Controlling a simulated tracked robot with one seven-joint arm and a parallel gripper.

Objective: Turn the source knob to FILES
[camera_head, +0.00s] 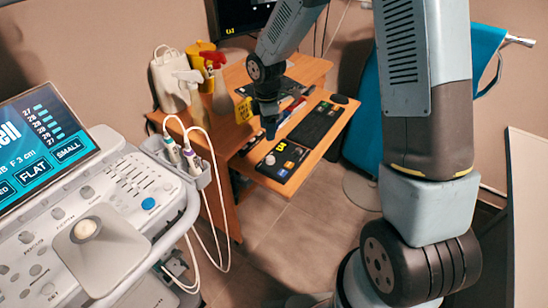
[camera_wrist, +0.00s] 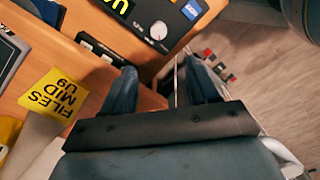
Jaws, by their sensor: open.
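The source knob (camera_wrist: 158,30) is a small round light dial on a black panel box (camera_wrist: 136,40). A yellow label and a blue label flank it. In the head view the box (camera_head: 281,162) lies on the lower shelf of the wooden desk, with the knob (camera_head: 270,159) at its left. My gripper (camera_wrist: 162,88) is open and empty; its two dark fingers point toward the box, apart from the knob in the picture. In the head view my gripper (camera_head: 270,130) hangs above the desk, just behind the box.
Spray bottles (camera_head: 188,90) and a white container (camera_head: 170,78) stand at the desk's left. The ultrasound console (camera_head: 100,220) with probes fills the left foreground. A blue chair (camera_head: 485,55) is at right.

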